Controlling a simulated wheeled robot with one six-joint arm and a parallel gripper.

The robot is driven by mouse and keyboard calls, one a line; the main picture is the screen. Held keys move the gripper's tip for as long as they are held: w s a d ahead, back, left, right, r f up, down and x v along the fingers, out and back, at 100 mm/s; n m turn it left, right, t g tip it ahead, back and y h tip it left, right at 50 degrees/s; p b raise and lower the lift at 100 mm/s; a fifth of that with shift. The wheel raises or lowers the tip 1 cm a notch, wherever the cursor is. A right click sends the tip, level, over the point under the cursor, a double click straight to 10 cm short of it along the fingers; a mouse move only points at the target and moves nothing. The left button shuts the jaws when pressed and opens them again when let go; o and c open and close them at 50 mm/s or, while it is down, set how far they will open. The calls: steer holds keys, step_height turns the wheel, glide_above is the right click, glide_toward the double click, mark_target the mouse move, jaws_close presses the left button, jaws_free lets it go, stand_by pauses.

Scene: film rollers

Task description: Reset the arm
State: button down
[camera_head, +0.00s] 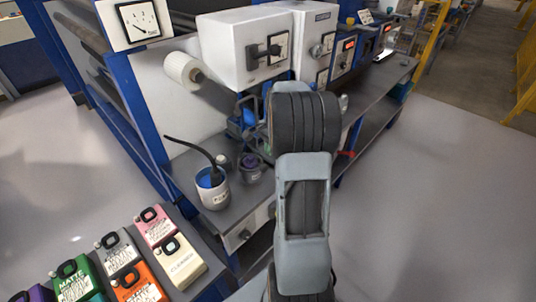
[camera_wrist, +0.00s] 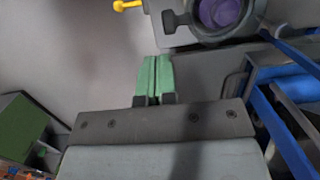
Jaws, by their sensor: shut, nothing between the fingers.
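My arm rises in the middle of the head view, and its gripper end is hidden there behind the arm's own links. In the wrist view my gripper (camera_wrist: 153,75) shows two green fingers side by side, shut with nothing between them. The fingers point toward the grey bench edge, just left of and below a round grey container with purple contents (camera_wrist: 222,14). I cannot tell whether the fingers touch anything.
A white pot with blue contents and a black handle (camera_head: 213,190) stands on the bench left of my arm. Several canisters, including a cream one (camera_head: 181,262), stand at lower left. White machine boxes (camera_head: 235,50) are behind. The floor at right (camera_head: 430,190) is clear.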

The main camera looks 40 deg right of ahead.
step_height(320, 180, up, 8)
steer(key=d, duration=0.1)
steer(key=s+a+n+t, duration=0.1)
steer(key=s+a+n, duration=0.3)
steer(key=a, duration=0.4)
steer(key=s+a+n+t+h, duration=0.1)
steer(key=s+a+n, duration=0.4)
steer(key=a+n, duration=0.2)
steer(key=s+a+n+t, duration=0.2)
steer(key=s+a+n, duration=0.2)
steer(key=a, duration=0.5)
steer(key=shift+s+f+n+h, duration=0.3)
steer(key=shift+f+n+h, duration=0.1)
steer(key=shift+n, duration=0.3)
